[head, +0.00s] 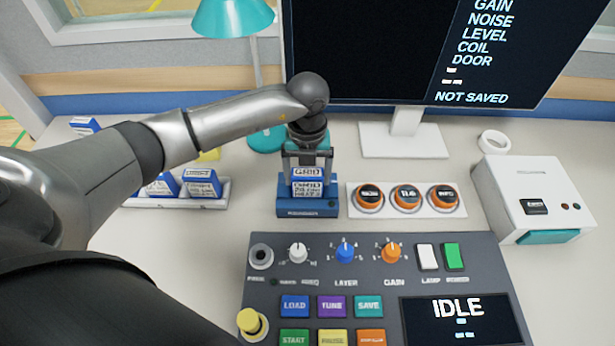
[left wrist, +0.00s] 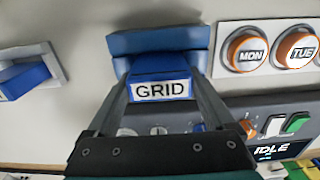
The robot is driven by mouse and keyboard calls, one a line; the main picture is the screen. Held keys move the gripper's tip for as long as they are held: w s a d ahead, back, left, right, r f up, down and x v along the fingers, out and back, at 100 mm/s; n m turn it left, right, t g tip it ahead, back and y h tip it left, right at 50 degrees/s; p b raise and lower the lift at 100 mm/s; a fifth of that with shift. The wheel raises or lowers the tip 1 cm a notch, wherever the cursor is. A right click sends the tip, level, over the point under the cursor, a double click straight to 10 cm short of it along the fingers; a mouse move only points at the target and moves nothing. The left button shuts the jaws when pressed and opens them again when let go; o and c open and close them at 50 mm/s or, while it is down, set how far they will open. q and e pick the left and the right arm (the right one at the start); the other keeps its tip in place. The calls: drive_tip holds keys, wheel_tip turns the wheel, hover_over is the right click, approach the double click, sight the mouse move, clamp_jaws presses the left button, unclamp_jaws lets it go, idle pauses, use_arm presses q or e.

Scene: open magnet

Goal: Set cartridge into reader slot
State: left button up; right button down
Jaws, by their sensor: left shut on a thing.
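The cartridge (head: 308,182) is blue with a white label reading "GRID". It stands upright at the blue reader (head: 300,207) behind the control panel; I cannot tell how deep it sits in the slot. My left gripper (head: 307,160) comes down from above and is shut on the cartridge. In the left wrist view the cartridge (left wrist: 160,88) is between the two fingers, with the reader (left wrist: 160,42) right behind it. The slot itself is hidden by the cartridge and gripper. My right gripper is not in view.
A white tray (head: 215,203) with other blue cartridges lies at the left. A strip (head: 388,188) of orange-ringed day dials is right of the reader. The control panel (head: 375,270), showing "IDLE", is in front. A monitor (head: 405,130) reading "NOT SAVED" stands behind. A white box (head: 530,190) is at right.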

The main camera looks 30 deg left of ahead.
use_arm(q)
drive_tip(key=shift+f, duration=0.35)
drive_tip(key=shift+f, duration=0.2)
drive_tip(key=o, duration=1.2)
drive_tip(key=shift+c, duration=0.2)
drive_tip(key=shift+r, duration=0.2)
drive_tip(key=shift+r, duration=0.35)
wheel_tip(320, 180, up, 11)
drive_tip(key=p, duration=0.2)
drive_tip(key=shift+r, duration=0.2)
